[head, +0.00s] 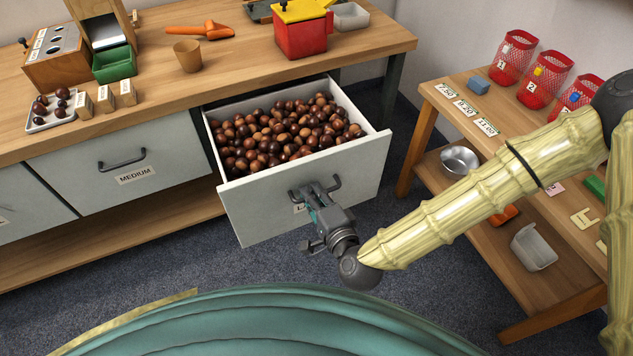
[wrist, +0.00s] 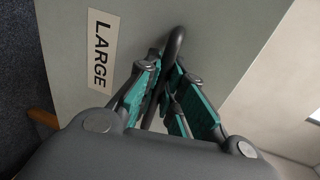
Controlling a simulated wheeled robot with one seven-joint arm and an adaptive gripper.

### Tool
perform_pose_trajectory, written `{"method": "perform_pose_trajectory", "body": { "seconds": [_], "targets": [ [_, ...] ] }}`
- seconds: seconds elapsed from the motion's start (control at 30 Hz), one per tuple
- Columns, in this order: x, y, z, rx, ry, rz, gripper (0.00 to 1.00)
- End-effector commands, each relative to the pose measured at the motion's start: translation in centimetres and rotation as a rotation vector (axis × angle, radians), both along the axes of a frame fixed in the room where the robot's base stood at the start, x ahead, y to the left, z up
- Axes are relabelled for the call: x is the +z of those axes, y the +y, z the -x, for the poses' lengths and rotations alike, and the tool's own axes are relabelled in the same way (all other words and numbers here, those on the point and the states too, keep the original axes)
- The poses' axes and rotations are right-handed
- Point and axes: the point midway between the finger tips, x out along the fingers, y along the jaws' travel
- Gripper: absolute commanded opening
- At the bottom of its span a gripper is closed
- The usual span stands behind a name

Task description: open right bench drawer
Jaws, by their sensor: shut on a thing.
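The right bench drawer (head: 335,182) is pulled out from the bench and shows its load of chestnuts (head: 283,130). Its grey front carries a label reading LARGE, clear in the wrist view (wrist: 101,50) and mostly hidden by my gripper in the head view. The drawer has a dark bar handle (head: 331,184), which also shows in the wrist view (wrist: 177,42). My gripper (head: 308,194) is at the drawer front, shut on the handle. In the wrist view its teal-padded fingers (wrist: 172,88) lie on either side of the bar.
The closed MEDIUM drawer (head: 90,178) is to the left. The wooden bench top (head: 235,65) holds a red box (head: 300,38), a cup and a scoop. A shelf unit (head: 455,120) with red net bags stands at right, close to my arm. Carpet (head: 235,262) lies clear below the drawer.

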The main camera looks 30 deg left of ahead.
Motion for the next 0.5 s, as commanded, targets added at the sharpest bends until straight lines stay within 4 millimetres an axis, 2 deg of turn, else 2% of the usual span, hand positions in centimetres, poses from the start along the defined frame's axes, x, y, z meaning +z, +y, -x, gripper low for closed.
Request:
{"method": "perform_pose_trajectory", "body": {
  "seconds": [0.13, 0.17, 0.27, 0.5],
  "targets": [
    [0.01, -0.04, -0.06, -0.001, 0.000, 0.000, 0.00],
    [0.01, -0.04, -0.07, -0.001, 0.000, 0.000, 0.13],
    [0.01, -0.07, -0.09, -0.002, 0.000, 0.000, 0.31],
    [0.00, -0.06, -0.07, -0.002, 0.000, 0.000, 0.32]
  ]
}}
